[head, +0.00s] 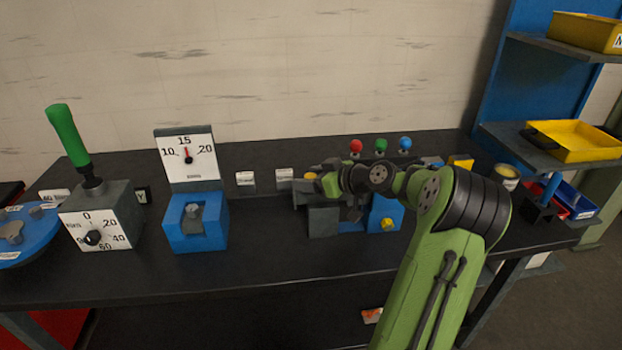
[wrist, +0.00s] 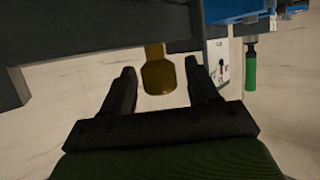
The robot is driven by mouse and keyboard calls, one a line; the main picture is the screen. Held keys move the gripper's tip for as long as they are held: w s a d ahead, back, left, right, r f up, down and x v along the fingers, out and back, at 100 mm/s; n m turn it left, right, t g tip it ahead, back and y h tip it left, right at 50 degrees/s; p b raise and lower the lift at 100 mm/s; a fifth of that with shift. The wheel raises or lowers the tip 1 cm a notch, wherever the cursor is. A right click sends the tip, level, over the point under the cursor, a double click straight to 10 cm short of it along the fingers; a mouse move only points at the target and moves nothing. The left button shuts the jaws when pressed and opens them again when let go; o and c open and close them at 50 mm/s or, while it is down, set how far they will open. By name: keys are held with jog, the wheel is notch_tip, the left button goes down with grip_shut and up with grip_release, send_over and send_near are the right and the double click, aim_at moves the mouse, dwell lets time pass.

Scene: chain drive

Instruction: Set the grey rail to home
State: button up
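A dark grey bar, which looks like the grey rail, crosses the top of the wrist view (wrist: 85,35). A gold-yellow knob (wrist: 158,78) hangs below it, beside or attached to it; I cannot tell which. My gripper (wrist: 159,68) is open, with one finger on each side of the knob and visible gaps to both. In the head view my gripper (head: 328,182) is over the rear middle of the bench, above a grey block (head: 322,222). My arm hides much of the mechanism there, and the rail's position along its travel cannot be read.
A blue block (head: 385,213) sits right of the grey block. Red (head: 356,146), green (head: 380,144) and blue (head: 405,143) knobs stand behind my arm. A blue gauge unit (head: 195,230) and a green-handled lever box (head: 104,222) are left. The bench front (head: 240,275) is clear.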

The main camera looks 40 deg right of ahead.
grip_shut()
jog(key=s+d, duration=0.1)
jog(key=d, duration=0.1)
jog(key=s+d+p, duration=0.1)
jog(key=s+d, duration=0.1)
jog(key=d, duration=0.1)
jog(key=shift+s+d+r+p, duration=0.1)
jog(key=shift+s+d+p, duration=0.2)
jog(key=shift+s+d, duration=0.25)
jog(key=shift+o, duration=0.4)
grip_release()
jog(key=shift+s+d, duration=0.15)
jog(key=p+v, duration=0.2)
jog(key=v, duration=1.3)
jog(key=shift+s+p, duration=0.25)
jog(key=shift+p, duration=0.15)
